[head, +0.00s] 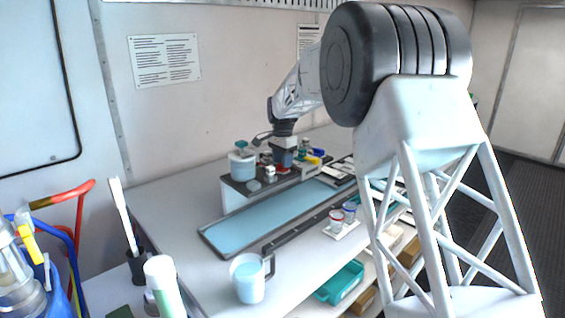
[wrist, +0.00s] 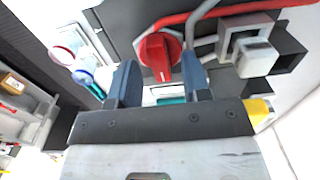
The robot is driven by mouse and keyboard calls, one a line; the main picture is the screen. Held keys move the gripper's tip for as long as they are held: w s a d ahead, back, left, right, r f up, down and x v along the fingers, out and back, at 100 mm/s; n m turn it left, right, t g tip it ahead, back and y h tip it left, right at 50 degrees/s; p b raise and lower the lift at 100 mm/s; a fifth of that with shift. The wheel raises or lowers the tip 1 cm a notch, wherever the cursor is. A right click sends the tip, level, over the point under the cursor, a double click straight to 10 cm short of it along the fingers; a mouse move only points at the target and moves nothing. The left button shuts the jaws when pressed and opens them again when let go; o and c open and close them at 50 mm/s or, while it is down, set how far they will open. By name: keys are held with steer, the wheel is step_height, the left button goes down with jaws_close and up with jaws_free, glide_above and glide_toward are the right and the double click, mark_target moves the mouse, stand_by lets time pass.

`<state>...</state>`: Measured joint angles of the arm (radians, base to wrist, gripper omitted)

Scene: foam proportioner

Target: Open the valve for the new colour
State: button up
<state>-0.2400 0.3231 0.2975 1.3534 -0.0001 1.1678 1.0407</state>
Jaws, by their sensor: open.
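My gripper (head: 284,158) is over the dark proportioner panel (head: 240,186) at the back of the bench. It also shows in the wrist view (wrist: 160,66), with its two dark fingers apart and nothing held. A red valve knob (wrist: 159,56) lies between the fingertips in that view, with a visible gap to each finger; I cannot tell whether the fingers are down around it or above it. A yellow part (head: 312,160) and a blue part (head: 319,152) show beside my gripper in the head view. Much of the panel is hidden behind my gripper.
A red pipe (wrist: 205,16) and a square grey block (wrist: 257,58) are close to the knob. A light-blue tray (head: 255,215) lies before the panel. Two small cups (head: 336,215) stand to its right. A pitcher (head: 248,280) stands at the front.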

steer(key=shift+r, duration=3.45)
steer(key=shift+s+d+r, duration=0.15)
steer(key=shift+s, duration=0.05)
steer(key=s+d+r+n, duration=0.2)
steer(key=s+d, duration=0.3)
steer(key=s, duration=0.5)
steer(key=s+d+r+n+t, duration=0.15)
steer(key=s+d, duration=0.35)
steer(key=s, duration=0.5)
steer(key=s+d+r+n, duration=0.1)
steer(key=s+d+r, duration=0.3)
steer(key=s, duration=0.6)
steer(key=s+d+f+n, duration=0.1)
steer(key=s+f, duration=0.3)
steer(key=s, duration=0.6)
steer(key=s+d+f+n, duration=0.2)
steer(key=s+d+f, duration=0.2)
steer(key=s, duration=0.6)
steer(key=s+d+f+n+t, duration=0.1)
steer(key=s+d+f, duration=0.2)
steer(key=s, duration=0.8)
steer(key=shift+d+f, duration=0.2)
steer(key=shift+f, duration=0.4)
